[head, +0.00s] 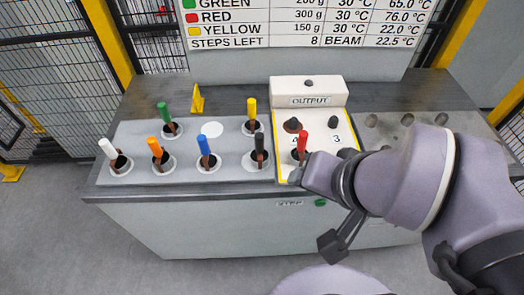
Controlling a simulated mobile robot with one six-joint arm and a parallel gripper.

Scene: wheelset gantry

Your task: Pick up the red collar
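The red collar (303,142) is a short red upright cylinder with a brown part below it. It stands at the front left of the yellow-edged output panel (317,175). My arm reaches in from the right. Its grey end, my gripper (297,175), is low at the front edge of the panel, just below and beside the red piece. The fingers are small and partly hidden, so I cannot tell whether they touch the red piece or are open or shut.
White (107,149), orange (154,146), blue (203,145), black (259,143), green (163,110) and yellow (252,108) pieces stand in dark holes to the left. The output box (309,93) rises behind the panel.

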